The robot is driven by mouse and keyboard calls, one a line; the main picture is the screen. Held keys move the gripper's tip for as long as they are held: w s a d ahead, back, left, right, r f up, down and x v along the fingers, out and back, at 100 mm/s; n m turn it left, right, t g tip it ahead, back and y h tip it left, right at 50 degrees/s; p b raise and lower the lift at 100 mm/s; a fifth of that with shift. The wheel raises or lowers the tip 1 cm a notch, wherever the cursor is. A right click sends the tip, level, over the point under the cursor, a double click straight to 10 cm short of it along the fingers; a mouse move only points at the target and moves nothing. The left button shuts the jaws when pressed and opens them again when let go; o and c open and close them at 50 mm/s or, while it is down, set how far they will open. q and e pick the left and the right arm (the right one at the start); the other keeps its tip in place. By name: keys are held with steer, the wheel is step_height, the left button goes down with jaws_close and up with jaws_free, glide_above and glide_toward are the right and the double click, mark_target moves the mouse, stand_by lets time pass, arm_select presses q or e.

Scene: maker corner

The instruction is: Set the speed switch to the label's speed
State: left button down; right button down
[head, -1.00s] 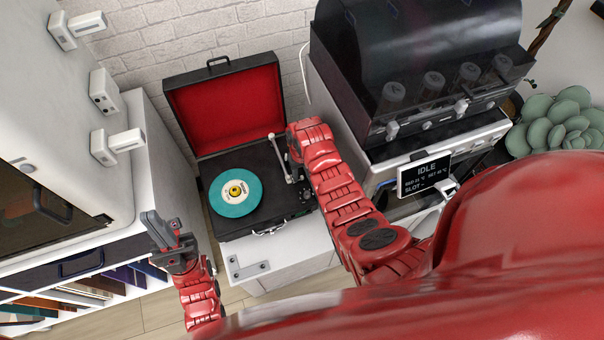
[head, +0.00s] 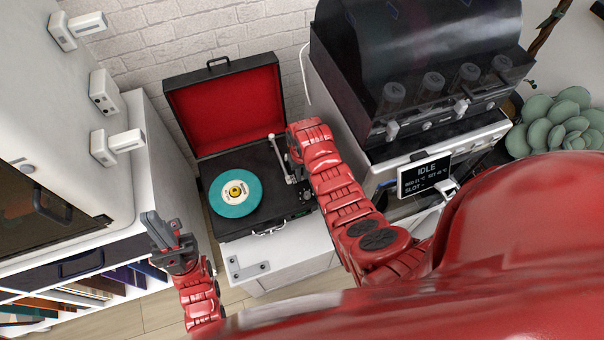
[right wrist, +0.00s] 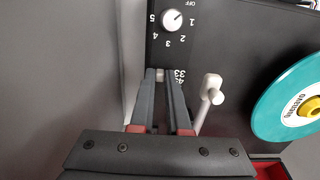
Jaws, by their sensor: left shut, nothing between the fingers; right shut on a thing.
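The record player (head: 236,225) stands open on a white cabinet, with a teal record (head: 235,193) on its platter. The record's pale label (right wrist: 291,106) carries print, but I cannot read a speed on it. My right gripper (right wrist: 160,76) is shut on the small pale speed switch (right wrist: 159,74), beside the printed speed numbers (right wrist: 180,74); 33 and part of 45 show. The fingertips hide part of the switch, so its exact setting is unclear. In the head view my right arm largely hides that gripper. My left gripper (head: 153,220) is shut and empty, left of the player.
A numbered knob (right wrist: 172,19) sits beyond the switch. The tonearm (head: 280,158) is close by; its pale end (right wrist: 212,86) is just right of the fingers. A printer with an IDLE screen (head: 425,176) stands right, a white cabinet (head: 60,120) left.

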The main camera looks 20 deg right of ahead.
stand_by(0.6)
steer(key=shift+w+f+b, duration=0.15)
steer(key=shift+w+b, duration=0.35)
steer(key=shift+b, duration=0.2)
steer(key=shift+w, duration=0.1)
steer(key=c, duration=0.9)
jaws_free()
steer(key=shift+r, duration=0.2)
